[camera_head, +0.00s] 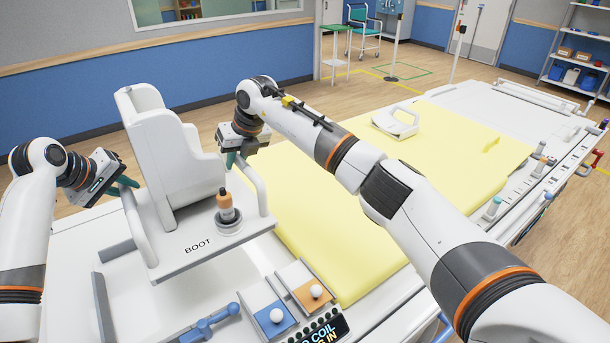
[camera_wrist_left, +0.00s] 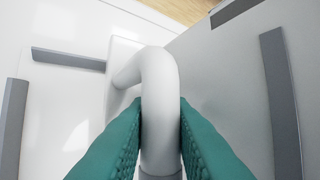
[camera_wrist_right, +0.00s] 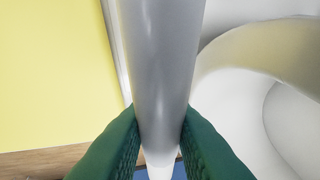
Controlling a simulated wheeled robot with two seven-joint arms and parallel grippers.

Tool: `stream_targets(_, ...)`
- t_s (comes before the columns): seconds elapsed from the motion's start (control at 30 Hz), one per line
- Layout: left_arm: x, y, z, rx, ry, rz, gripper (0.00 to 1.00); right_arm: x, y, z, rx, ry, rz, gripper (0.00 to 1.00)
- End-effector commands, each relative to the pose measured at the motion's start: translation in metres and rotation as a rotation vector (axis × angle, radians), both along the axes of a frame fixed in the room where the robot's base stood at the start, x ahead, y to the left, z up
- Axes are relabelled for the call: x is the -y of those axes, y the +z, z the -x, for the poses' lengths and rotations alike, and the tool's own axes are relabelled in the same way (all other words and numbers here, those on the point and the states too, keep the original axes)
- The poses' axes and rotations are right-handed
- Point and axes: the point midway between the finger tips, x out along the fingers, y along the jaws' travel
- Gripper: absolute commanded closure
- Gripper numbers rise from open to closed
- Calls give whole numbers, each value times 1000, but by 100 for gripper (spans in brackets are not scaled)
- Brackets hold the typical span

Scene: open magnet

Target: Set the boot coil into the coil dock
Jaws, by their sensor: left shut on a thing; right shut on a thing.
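The boot coil (camera_head: 180,160) is a white boot-shaped shell on a flat base marked BOOT, with a white handle rail on each side. It appears held above the white table top. My left gripper (camera_head: 128,183) is shut on its left handle, also in the left wrist view (camera_wrist_left: 160,110). My right gripper (camera_head: 236,158) is shut on its right handle, which fills the middle of the right wrist view (camera_wrist_right: 163,70). Grey rails (camera_head: 103,305) on the table top to the left, also in the left wrist view (camera_wrist_left: 282,100), seem to mark the coil dock, partly hidden under the coil.
A yellow mat (camera_head: 340,215) covers the table to the right, with a white handled pad (camera_head: 396,124) on it. In front are a blue lever (camera_head: 212,322), blue and orange panels with white knobs (camera_head: 277,315), and a display (camera_head: 322,332). An orange-topped plug (camera_head: 226,206) stands on the coil base.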

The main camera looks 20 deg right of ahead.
Motion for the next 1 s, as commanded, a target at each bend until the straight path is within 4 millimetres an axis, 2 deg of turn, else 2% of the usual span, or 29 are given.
stream_targets(0.03,-3,6,-1,10,4,2,100,1,4,-1,6,-3,1,100)
stream_targets(1.0,-43,5,6,9,5,3,100,-38,4,6,6,-4,1,100)
